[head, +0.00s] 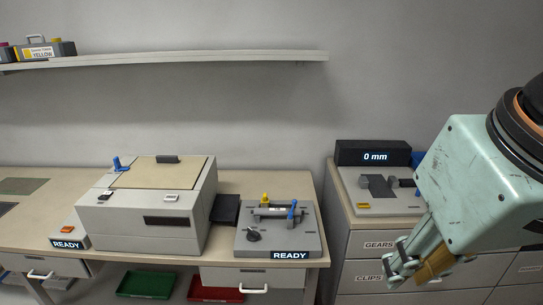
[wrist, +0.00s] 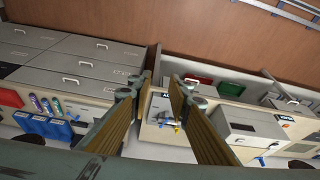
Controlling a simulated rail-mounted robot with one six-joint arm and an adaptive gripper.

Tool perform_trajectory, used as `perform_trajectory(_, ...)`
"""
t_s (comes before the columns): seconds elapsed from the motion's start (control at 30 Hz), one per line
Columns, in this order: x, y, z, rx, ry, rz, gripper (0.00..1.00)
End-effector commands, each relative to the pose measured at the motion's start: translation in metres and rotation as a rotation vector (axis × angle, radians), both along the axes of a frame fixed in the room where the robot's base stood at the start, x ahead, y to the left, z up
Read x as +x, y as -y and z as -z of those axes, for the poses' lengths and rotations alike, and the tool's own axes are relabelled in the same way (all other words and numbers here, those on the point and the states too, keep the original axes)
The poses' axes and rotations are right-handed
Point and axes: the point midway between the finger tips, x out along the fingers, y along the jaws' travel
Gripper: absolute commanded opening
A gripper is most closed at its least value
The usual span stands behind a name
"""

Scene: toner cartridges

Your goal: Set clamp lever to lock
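A grey fixture (head: 305,245) with a READY display stands on the bench. It carries an upright blue lever (head: 292,211), a yellow-topped post (head: 265,199) and a black knob (head: 253,236). Another blue lever (head: 118,164) stands on the left of the beige-lidded machine (head: 150,222). I cannot tell which is the clamp lever or read a lock mark. My gripper (head: 412,272) is in front of the right cabinet, apart from both levers. In the wrist view its fingers (wrist: 160,78) are spread with nothing between them; the fixture (wrist: 155,137) shows small beyond them.
A measuring device with a "0 mm" display (head: 373,154) stands on the right cabinet, partly behind my arm. Green (head: 147,284) and red (head: 213,290) trays lie below the bench. A shelf (head: 200,57) with a yellow-labelled cartridge (head: 42,51) runs above. Space above the fixture is clear.

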Motion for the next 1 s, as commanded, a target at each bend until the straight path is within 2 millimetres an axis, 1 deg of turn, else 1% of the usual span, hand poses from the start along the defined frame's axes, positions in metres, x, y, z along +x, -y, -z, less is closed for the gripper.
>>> perform_trajectory(0.17,0.017,-0.002,-0.008,0.011,-0.01,0.012,0.18)
perform_trajectory(0.27,0.031,-0.003,-0.014,0.019,-0.017,0.022,0.18)
perform_trajectory(0.6,0.085,-0.009,-0.029,0.051,-0.042,0.062,0.18)
perform_trajectory(1.0,0.15,-0.014,-0.038,0.086,-0.072,0.11,0.18)
